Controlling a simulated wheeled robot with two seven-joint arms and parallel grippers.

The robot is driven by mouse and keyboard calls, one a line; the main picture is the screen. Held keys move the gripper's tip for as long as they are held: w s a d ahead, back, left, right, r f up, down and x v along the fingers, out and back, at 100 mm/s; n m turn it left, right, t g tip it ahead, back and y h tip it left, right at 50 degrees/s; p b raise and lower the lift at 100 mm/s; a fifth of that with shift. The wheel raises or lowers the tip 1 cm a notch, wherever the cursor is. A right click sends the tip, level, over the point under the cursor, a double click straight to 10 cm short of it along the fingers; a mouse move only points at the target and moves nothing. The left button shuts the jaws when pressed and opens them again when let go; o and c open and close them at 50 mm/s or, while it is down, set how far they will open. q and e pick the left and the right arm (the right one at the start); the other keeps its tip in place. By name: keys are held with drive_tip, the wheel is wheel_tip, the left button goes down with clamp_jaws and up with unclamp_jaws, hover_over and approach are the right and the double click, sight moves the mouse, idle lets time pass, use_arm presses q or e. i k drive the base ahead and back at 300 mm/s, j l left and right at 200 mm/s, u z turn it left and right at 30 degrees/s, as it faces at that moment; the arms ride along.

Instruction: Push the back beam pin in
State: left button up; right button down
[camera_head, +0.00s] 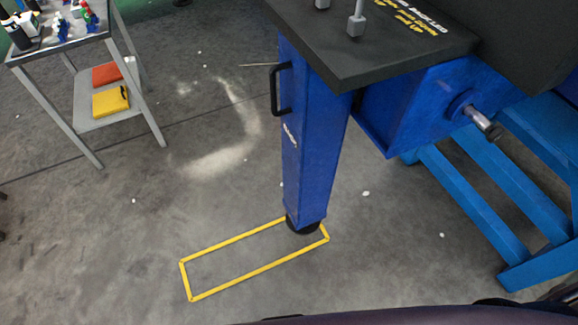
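A blue crane stand leg (308,150) stands upright on the floor, with a black handle (280,90) on its left side. Its foot is inside the right end of a yellow floor outline. A blue beam (415,105) runs right from behind the leg under a dark top plate (370,45). A metal pin (484,122) with a dark tip sticks out of a round boss on the beam's right part. I cannot tell whether this is the back beam pin. Two grey pegs (356,22) stand on the top plate. Neither of my grippers is in view.
A grey metal cart (75,45) with bottles on top and red and yellow items below stands at the upper left. A blue slatted frame (490,185) is at the right. The floor around the yellow outline (235,278) is mostly clear.

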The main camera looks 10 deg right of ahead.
sight(493, 132)
drive_tip(key=l+z, duration=0.2)
drive_tip(key=z, duration=1.55)
drive_tip(key=i+z, duration=0.15)
drive_tip(key=i, duration=0.7)
